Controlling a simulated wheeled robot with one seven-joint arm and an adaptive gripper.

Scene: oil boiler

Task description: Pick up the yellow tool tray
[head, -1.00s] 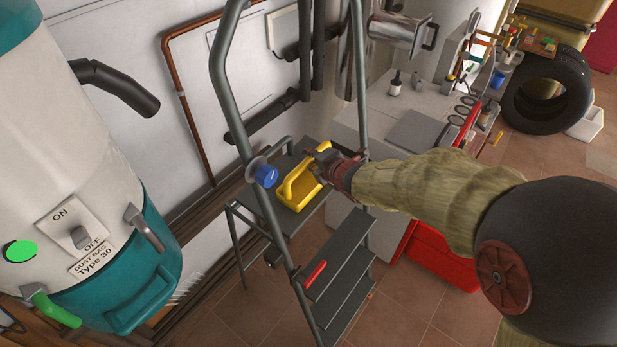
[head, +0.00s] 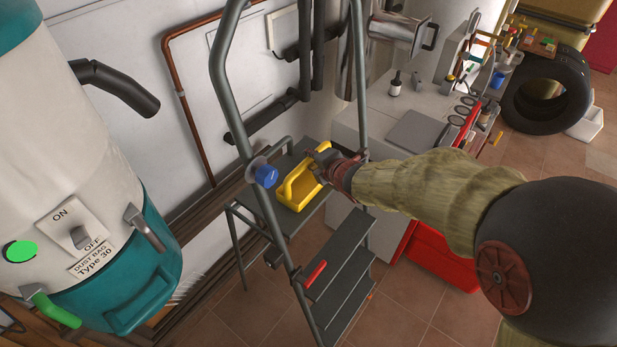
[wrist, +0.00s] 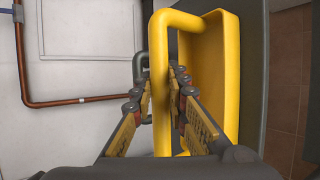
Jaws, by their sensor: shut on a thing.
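The yellow tool tray (head: 301,192) sits on the top platform of the grey stepladder (head: 318,218). My gripper (head: 322,161) is at the tray's far right end in the head view. In the wrist view my gripper (wrist: 163,85) is shut on the handle, one finger on each side. In the head view the fingertips are small and partly hidden by the wrist.
The ladder's rails rise on both sides of the tray, with a blue knob (head: 266,176) on the left rail. A white and teal dust machine (head: 90,200) stands at left. A white cabinet (head: 405,125) and a red box (head: 445,258) are at right. A copper pipe (wrist: 75,101) runs along the wall.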

